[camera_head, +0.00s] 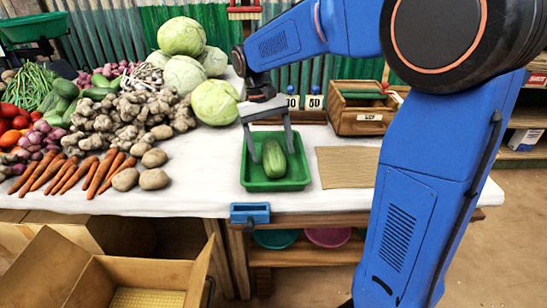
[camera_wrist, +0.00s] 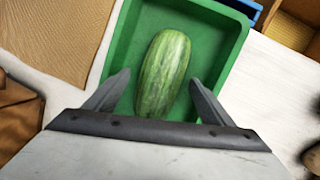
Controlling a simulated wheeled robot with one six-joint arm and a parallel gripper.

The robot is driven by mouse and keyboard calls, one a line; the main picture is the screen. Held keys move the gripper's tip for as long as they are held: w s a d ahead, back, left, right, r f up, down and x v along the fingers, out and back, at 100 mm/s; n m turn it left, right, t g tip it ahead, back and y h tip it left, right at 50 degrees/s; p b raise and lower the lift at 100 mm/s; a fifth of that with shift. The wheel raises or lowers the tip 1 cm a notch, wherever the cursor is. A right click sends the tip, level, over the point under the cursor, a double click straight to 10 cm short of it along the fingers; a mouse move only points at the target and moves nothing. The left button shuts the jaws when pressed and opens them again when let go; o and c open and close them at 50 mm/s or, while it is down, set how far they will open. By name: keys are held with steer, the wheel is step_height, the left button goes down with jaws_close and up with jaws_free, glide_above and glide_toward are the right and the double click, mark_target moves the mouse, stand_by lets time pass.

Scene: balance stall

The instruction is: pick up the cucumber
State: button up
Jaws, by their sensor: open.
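The cucumber (camera_head: 274,158) is a thick green striped one lying in a green tray (camera_head: 262,186) on the white tabletop. In the wrist view the cucumber (camera_wrist: 164,72) lies lengthwise away from me, inside the tray (camera_wrist: 222,42), its near end hidden behind the gripper body. My gripper (camera_head: 270,148) is over the tray with its fingers pointing down. In the wrist view my gripper (camera_wrist: 160,85) is open, with one finger on each side of the cucumber and a gap on both sides. It holds nothing.
A brown mat (camera_head: 347,167) lies right of the tray. A wooden box (camera_head: 362,119) stands behind it. Cabbages (camera_head: 215,102), ginger (camera_head: 130,112), potatoes (camera_head: 153,179) and carrots (camera_head: 68,175) crowd the left. A blue block (camera_head: 250,213) sits at the table's front edge. An open cardboard box (camera_head: 75,265) stands below.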

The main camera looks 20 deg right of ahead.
steer(key=shift+f, duration=0.1)
steer(key=c, duration=1.4)
